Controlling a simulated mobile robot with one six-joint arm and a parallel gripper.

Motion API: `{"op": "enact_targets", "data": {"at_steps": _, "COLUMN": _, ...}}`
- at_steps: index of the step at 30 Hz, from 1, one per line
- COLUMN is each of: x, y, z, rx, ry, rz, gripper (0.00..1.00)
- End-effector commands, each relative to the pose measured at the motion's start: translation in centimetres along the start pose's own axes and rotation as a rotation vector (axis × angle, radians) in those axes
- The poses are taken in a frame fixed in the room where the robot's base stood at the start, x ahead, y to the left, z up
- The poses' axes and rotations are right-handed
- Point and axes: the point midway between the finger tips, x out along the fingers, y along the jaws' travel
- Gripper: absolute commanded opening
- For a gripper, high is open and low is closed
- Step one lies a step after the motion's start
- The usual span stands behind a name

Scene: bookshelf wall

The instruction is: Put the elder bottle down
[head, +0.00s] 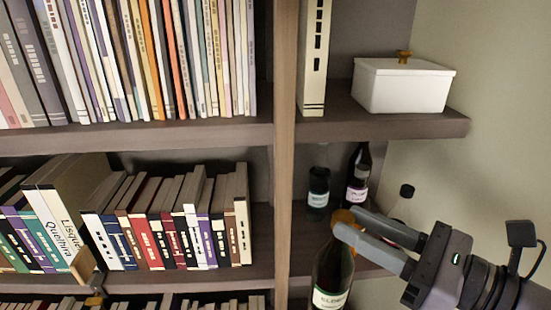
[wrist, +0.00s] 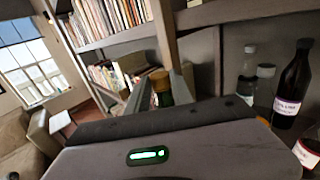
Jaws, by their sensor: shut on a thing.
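The elder bottle (head: 333,272) is dark, with an orange-brown cap and a pale label whose visible letters begin "ELDE". My gripper (head: 346,226) is shut on it near the top, with grey fingers either side of the neck. The bottle looks upright or nearly so, in front of the right-hand middle shelf. Its base is cut off by the lower picture edge, so I cannot tell whether it touches anything. In the wrist view, its cap (wrist: 160,82) shows between the two fingers (wrist: 163,93); the lower body is hidden by my gripper.
A white lidded box (head: 402,88) sits above.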

Motion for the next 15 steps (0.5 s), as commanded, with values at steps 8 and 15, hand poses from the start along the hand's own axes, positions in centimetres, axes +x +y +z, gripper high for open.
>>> {"op": "enact_targets", "data": {"at_steps": 8, "x": 1.8, "y": -1.4, "z": 0.5, "rx": 0.004, "ry": -0.004, "rz": 0.009, "gripper": 0.0}}
{"op": "enact_targets", "data": {"at_steps": 15, "x": 4.3, "y": -3.9, "z": 0.7, "rx": 0.006, "ry": -0.004, "rz": 0.006, "gripper": 0.0}}
